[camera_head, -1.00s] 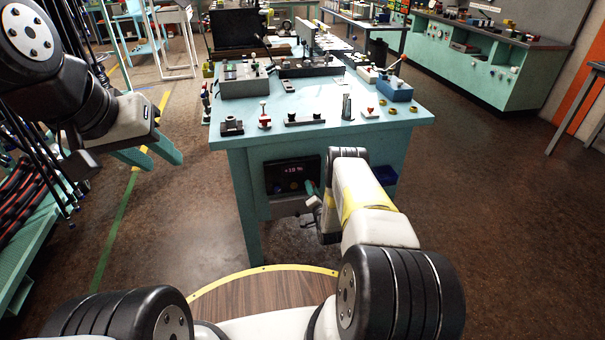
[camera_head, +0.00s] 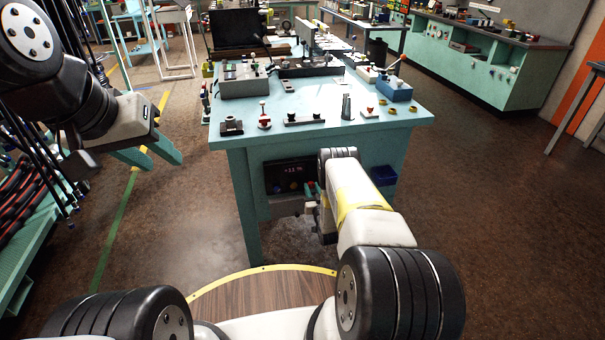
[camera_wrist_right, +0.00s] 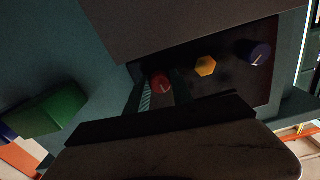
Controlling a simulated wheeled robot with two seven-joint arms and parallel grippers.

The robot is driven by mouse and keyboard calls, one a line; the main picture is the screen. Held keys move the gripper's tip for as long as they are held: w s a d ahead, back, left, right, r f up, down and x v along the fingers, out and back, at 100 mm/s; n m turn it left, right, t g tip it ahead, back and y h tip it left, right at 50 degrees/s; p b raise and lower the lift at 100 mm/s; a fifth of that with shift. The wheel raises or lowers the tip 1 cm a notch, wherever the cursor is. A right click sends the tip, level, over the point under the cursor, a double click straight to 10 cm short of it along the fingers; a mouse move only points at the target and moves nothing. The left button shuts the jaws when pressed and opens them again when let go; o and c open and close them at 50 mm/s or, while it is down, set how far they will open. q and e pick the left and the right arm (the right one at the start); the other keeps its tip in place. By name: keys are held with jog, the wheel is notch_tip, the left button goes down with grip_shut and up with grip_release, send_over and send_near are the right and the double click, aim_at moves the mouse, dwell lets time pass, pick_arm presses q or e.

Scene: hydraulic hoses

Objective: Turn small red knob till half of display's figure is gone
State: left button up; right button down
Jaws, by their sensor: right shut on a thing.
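The small red knob (camera_wrist_right: 160,84), with a pale pointer mark, is on a dark panel (camera_wrist_right: 225,84) in the right wrist view. My right gripper (camera_wrist_right: 161,90) is shut on it, with one finger on each side. In the head view my right gripper (camera_head: 311,190) is at the right part of the panel (camera_head: 277,185) on the bench front. The display (camera_head: 292,169) on that panel shows small reddish figures, perhaps around +11 %, too small to read surely. My left gripper (camera_head: 163,161) is open and empty, left of the bench, its teal fingers apart.
A yellow hexagonal knob (camera_wrist_right: 205,66) and a blue knob (camera_wrist_right: 257,53) sit beside the red one on the panel. A blue bin (camera_head: 384,175) hangs on the bench front to the right. The teal bench top (camera_head: 270,150) carries several fixtures. Hoses (camera_head: 35,190) hang at left.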

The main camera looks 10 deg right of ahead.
jog(key=shift+f+n, duration=0.1)
jog(key=shift+n, duration=0.4)
jog(key=shift+s, duration=0.1)
jog(key=c, duration=1.1)
grip_release()
jog(key=s, duration=0.7)
jog(key=shift+s+d, duration=0.15)
jog(key=shift+s, duration=0.2)
